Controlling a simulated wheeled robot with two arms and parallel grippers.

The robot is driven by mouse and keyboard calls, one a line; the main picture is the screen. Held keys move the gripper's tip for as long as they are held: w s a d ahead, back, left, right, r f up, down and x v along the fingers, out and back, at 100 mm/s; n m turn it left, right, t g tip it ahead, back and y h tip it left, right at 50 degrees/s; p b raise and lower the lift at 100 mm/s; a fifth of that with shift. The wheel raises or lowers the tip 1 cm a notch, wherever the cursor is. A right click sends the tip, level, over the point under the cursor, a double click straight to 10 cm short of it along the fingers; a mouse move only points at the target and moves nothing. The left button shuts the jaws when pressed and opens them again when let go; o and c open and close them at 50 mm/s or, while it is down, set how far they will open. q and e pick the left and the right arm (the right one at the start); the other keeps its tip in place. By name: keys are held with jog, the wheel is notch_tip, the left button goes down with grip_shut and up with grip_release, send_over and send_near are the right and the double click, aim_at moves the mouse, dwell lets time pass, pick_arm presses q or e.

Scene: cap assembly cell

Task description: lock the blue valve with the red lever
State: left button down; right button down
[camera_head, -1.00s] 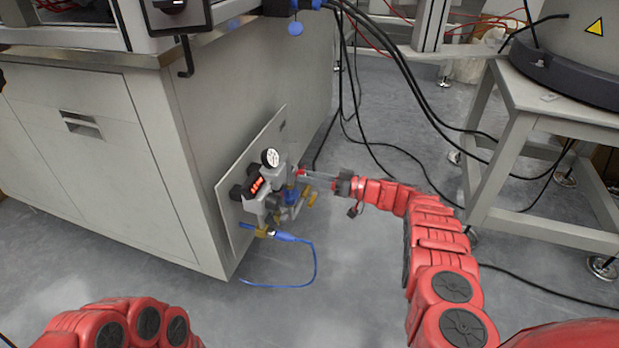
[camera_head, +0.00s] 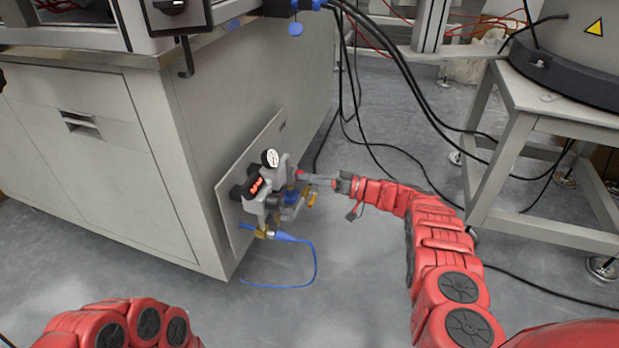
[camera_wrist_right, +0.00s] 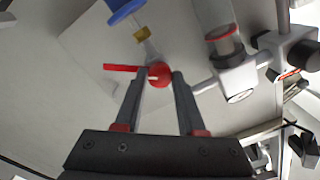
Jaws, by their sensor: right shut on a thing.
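The panel assembly with a gauge (camera_head: 270,158) is mounted low on the cabinet side. A blue part of the valve (camera_head: 291,198) shows below my right gripper (camera_head: 301,176), partly hidden by fittings. In the right wrist view the red lever (camera_wrist_right: 123,68) has a round red end (camera_wrist_right: 159,74) between the fingertips of my right gripper (camera_wrist_right: 161,78), which is shut on it. A blue part (camera_wrist_right: 124,10) with a brass fitting (camera_wrist_right: 140,33) sits beyond it. My left gripper is out of view.
The mounting plate (camera_head: 232,212) stands against the cabinet (camera_head: 130,165). A blue hose (camera_head: 315,262) loops below the fittings. Black cables (camera_head: 385,148) run over the floor behind my right arm. A grey table (camera_head: 545,130) stands at right.

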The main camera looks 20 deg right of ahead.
jog(key=c, duration=0.5)
grip_release()
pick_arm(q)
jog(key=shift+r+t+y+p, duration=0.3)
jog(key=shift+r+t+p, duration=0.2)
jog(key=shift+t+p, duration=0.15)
pick_arm(e)
jog(key=shift+v, duration=8.7)
jog(key=shift+c, duration=0.3)
